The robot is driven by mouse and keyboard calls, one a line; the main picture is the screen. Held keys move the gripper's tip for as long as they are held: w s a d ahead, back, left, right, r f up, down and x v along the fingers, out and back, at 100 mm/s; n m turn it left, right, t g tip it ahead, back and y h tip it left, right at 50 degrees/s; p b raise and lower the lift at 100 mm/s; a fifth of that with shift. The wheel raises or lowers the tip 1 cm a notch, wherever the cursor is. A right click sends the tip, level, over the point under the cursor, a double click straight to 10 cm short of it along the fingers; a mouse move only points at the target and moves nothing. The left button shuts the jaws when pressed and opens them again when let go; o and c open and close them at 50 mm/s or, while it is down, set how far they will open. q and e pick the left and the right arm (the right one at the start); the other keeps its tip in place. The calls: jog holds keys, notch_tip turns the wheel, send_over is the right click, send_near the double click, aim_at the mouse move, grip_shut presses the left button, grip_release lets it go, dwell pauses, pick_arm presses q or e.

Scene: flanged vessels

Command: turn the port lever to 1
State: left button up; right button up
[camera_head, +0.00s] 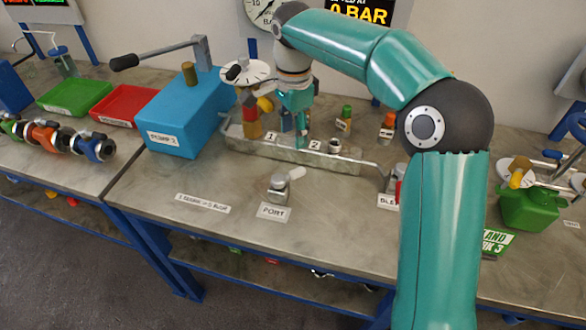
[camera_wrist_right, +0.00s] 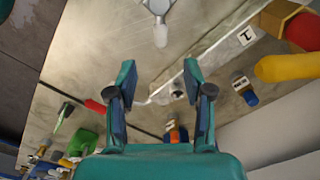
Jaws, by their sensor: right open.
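The port lever (camera_head: 279,188) is a small grey metal fitting with a pale handle, standing on the bench behind the PORT label (camera_head: 273,212). Its handle points to the right and slightly back. In the right wrist view the port lever (camera_wrist_right: 160,34) shows at the top centre, with its pale tip towards my fingers. My right gripper (camera_head: 300,122) is above the long metal tray, behind the lever and apart from it. In the wrist view the two fingers of my right gripper (camera_wrist_right: 158,80) are spread with nothing between them. My left gripper is not in view.
A long metal tray (camera_head: 340,162) with labels 1 and 2 lies behind the lever. A blue pump box (camera_head: 185,110) with a long handle stands to the left. A green can (camera_head: 530,207) stands at the right.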

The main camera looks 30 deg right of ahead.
aim_at(293, 171)
notch_tip(293, 171, down, 13)
dwell(0.3)
jog(key=shift+c, duration=0.3)
grip_shut()
